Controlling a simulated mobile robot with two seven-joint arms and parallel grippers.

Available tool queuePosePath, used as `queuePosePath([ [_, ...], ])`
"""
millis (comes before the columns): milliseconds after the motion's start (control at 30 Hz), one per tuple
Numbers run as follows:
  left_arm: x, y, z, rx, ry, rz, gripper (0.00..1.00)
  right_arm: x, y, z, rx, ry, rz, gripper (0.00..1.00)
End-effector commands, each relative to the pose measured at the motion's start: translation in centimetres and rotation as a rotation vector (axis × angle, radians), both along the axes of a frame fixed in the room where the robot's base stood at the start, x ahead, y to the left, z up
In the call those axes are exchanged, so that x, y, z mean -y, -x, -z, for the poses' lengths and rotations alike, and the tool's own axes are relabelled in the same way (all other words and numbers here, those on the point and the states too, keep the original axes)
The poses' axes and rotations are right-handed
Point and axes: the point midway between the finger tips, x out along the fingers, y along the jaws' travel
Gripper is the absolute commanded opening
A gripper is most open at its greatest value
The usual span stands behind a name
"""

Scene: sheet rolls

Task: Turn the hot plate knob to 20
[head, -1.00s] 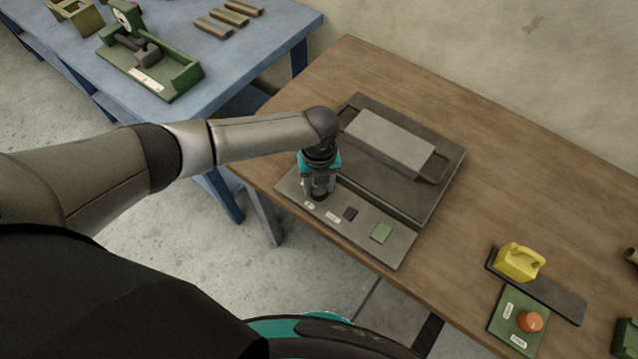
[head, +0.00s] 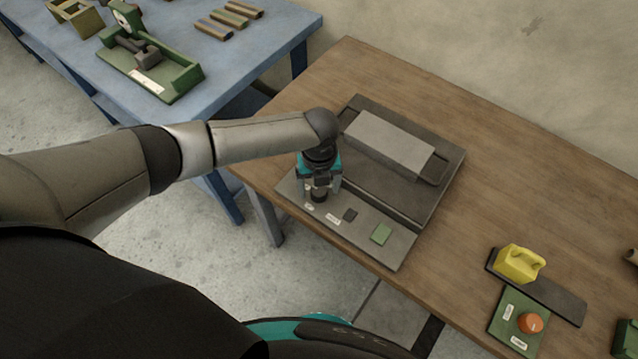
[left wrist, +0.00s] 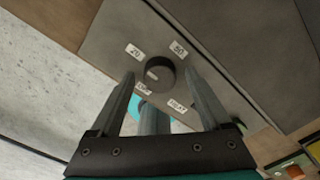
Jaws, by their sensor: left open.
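The hot plate (head: 290,187) is a dark grey unit on the wooden table, with a control strip along its front edge. Its round black knob (head: 319,197) stands near the strip's left end. In the left wrist view the knob (left wrist: 163,77) carries a pale mark on its left side, facing roughly between the "20" label (left wrist: 134,51) and a lower label (left wrist: 143,89). A "50" label (left wrist: 178,48) is at its upper right. My left gripper (head: 320,191) is open and points down over the knob, one finger on each side. Finger contact cannot be told.
A grey block (head: 390,138) lies on the plate. The strip also has a black square (head: 350,214) and a green square (head: 381,233). A yellow handled object (head: 520,263) and a green box with an orange button (head: 530,322) stand to the right.

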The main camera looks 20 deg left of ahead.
Motion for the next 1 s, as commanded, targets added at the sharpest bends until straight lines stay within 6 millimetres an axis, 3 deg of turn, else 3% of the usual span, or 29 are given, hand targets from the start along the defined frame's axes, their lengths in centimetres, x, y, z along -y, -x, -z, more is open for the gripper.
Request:
queuePosePath([
  [267, 0.0, -0.1, -2.8, 0.004, 0.001, 0.002, 0.81, 0.0, 0.0, -0.8, 0.000, 0.000, 0.000, 0.45],
  [700, 0.0, -0.1, -12.6, 0.002, 0.000, 0.001, 0.81, 0.0, 0.0, -2.7, 0.000, 0.001, 0.000, 0.45],
  [1000, 0.0, 0.0, -15.2, 0.000, 0.000, 0.000, 0.81, 0.0, 0.0, -3.0, 0.000, 0.001, 0.000, 0.45],
])
